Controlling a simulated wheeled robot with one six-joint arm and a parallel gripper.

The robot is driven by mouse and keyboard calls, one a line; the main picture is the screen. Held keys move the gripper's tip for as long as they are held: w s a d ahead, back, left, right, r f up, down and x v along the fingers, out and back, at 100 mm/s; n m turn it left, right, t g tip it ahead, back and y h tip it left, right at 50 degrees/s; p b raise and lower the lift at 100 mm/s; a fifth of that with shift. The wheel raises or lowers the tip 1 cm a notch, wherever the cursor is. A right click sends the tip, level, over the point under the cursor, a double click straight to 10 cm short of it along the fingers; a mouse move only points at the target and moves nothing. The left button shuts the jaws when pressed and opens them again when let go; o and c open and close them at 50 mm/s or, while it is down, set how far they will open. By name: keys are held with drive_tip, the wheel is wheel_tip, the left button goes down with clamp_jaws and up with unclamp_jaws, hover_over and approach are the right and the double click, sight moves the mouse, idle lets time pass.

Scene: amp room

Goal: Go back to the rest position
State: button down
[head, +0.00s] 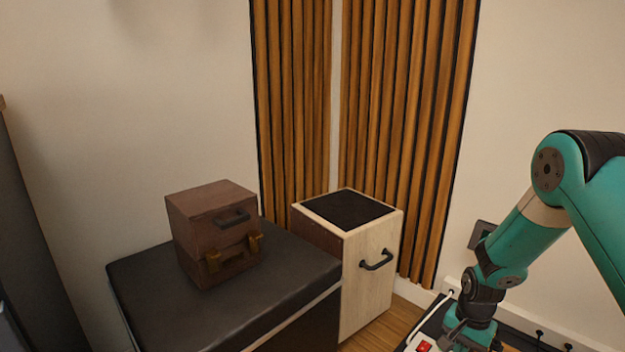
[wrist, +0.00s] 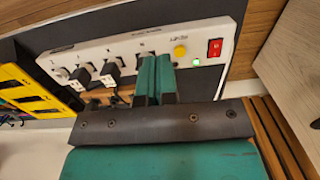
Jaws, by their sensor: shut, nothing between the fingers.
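My gripper (wrist: 155,78) is shut and empty in the wrist view. Its two green fingers are close together in front of a white power strip (wrist: 205,38). The strip has several sockets, black plugs (wrist: 82,74), a yellow button (wrist: 180,52) and a red switch (wrist: 215,48) beside a lit green light. I cannot tell whether the fingertips touch the strip. In the head view my green arm reaches down at the right, over the strip's red switch (head: 424,346); the fingertips are not clear there.
A brown wooden box (head: 215,225) with a handle and latch sits on a black-topped bench (head: 150,305). A pale cabinet (head: 368,275) with a black handle stands beside it. Slatted wood panels (head: 400,110) line the corner. A yellow-and-black object (wrist: 25,88) lies left of the strip.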

drive_tip(key=s+a+r+n+y+p, duration=0.15)
drive_tip(key=a+r, duration=0.25)
drive_tip(key=r, duration=0.4)
drive_tip(key=s+a+r+n, duration=0.3)
drive_tip(key=a+r, duration=0.1)
drive_tip(key=r, duration=0.3)
drive_tip(key=s+a+r+n+y+p, duration=0.1)
drive_tip(key=s+a+r+n, duration=0.2)
drive_tip(key=r, duration=0.5)
drive_tip(key=s+a+r+n+y+p, duration=0.1)
drive_tip(key=s+a+r+n, duration=0.3)
drive_tip(key=s+r, duration=0.45)
drive_tip(key=s+a+r+n+p, duration=0.1)
drive_tip(key=s+a+r+n, duration=0.3)
drive_tip(key=s, duration=0.7)
wheel_tip(320, 180, up, 39)
drive_tip(key=d+p, duration=0.1)
drive_tip(key=p, duration=3.7)
drive_tip(key=shift+w+n, duration=0.25)
drive_tip(key=shift+n, duration=0.1)
